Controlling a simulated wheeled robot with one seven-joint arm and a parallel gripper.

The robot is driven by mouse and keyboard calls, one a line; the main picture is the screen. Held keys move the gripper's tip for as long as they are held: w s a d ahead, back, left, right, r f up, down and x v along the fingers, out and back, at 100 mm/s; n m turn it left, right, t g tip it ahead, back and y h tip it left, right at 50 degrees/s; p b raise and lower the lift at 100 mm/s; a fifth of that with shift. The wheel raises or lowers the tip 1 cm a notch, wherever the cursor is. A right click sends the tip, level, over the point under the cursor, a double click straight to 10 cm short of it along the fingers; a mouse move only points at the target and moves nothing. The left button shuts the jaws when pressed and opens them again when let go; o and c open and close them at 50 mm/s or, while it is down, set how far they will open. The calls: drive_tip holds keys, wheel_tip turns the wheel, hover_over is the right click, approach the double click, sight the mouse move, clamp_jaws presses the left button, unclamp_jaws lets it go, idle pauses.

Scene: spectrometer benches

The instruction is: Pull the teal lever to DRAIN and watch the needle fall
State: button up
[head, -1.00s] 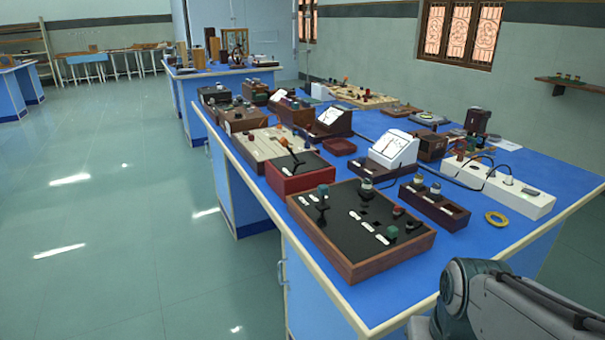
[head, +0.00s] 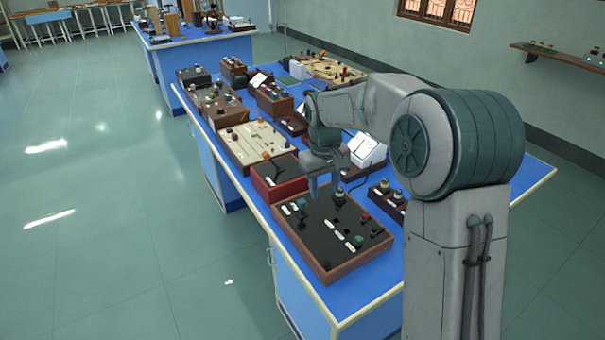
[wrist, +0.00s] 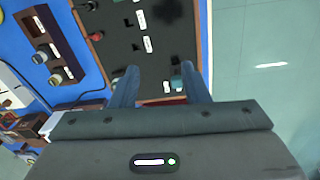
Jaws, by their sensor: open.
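The black panel in a wooden case (head: 322,262) sits on the blue bench, with several knobs, levers and white labels. A small teal-topped lever (head: 302,203) stands near its far left corner, partly crowded by my gripper. My gripper (head: 322,192) points down over that end of the panel, open. In the wrist view my gripper (wrist: 159,70) has its two fingers spread, with a small dark teal part (wrist: 177,83) between them, nearer the right finger. Contact cannot be told. The white meter (head: 367,150) stands behind the panel; its needle is too small to read.
A red-sided box (head: 280,186) with a lever stands close beyond the panel. A dark wooden block with knobs (head: 388,198) stands to its right. A squat green knob (head: 358,241) is on the panel's near part.

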wheel_tip(320, 180, up, 3)
drive_tip(key=n+p, duration=0.1)
drive_tip(key=p, duration=0.5)
hover_over(302, 201)
wheel_tip(302, 201, down, 14)
drive_tip(key=p, duration=0.3)
drive_tip(key=shift+r+p, duration=0.15)
drive_tip(key=shift+p, duration=0.15)
clamp_jaws()
